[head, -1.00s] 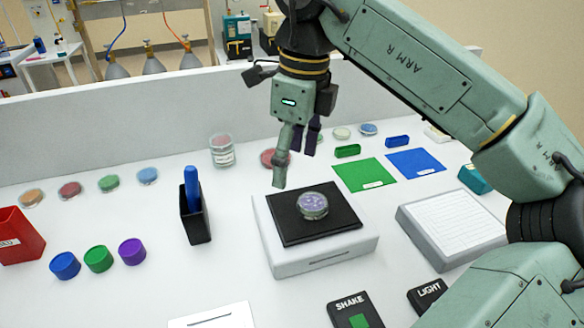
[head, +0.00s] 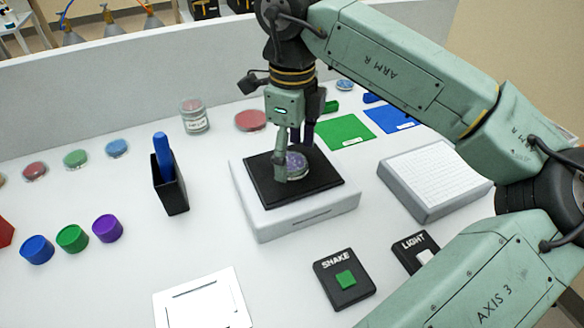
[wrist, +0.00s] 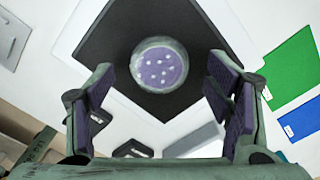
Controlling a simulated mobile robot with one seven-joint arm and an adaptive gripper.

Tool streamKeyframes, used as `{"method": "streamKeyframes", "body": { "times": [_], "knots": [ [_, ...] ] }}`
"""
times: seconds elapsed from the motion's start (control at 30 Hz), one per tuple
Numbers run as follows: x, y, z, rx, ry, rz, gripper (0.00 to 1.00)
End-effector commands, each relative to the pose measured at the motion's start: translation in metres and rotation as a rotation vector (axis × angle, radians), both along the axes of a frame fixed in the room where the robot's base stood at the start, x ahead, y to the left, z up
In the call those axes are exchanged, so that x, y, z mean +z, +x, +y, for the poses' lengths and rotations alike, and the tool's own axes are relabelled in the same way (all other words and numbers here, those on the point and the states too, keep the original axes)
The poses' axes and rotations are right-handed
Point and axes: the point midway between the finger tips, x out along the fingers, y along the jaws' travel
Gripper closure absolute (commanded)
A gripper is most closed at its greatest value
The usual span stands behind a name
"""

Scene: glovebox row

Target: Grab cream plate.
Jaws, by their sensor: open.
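A round clear dish with a purple fill and several small cream-white spots (head: 298,166) lies flat on the black top of a white shaker (head: 330,186). It also shows in the wrist view (wrist: 160,65), centred ahead of the fingers. No plainly cream-coloured plate shows now; the spotted dish is the only one with cream marks. My gripper (head: 293,158) is open and empty, pointing down at the dish. In the wrist view its purple-padded fingers (wrist: 163,82) stand apart on either side of the dish. One finger hides the dish's left edge in the head view; contact cannot be told.
A black holder with a blue pen (head: 168,178) stands left of the shaker. SHAKE (head: 343,280) and LIGHT (head: 414,250) buttons sit in front. A grey-white panel (head: 436,178) lies right. Coloured dishes, a dish stack (head: 194,117), and green (head: 345,131) and blue mats lie around.

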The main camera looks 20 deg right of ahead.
Motion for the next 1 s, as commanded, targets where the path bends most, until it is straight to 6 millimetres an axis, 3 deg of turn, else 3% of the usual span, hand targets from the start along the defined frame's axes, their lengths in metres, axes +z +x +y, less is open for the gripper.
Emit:
{"method": "streamKeyframes", "body": {
  "times": [0.07,0.27,1.0],
  "knots": [
    [-0.0109,-0.0001,0.0002,0.0,0.001,0.0,0.27],
    [-0.0094,0.0,0.0003,0.0,0.001,-0.001,0.27],
    [-0.0091,0.0001,0.0002,0.001,0.0,0.0,0.76]
  ]
}}
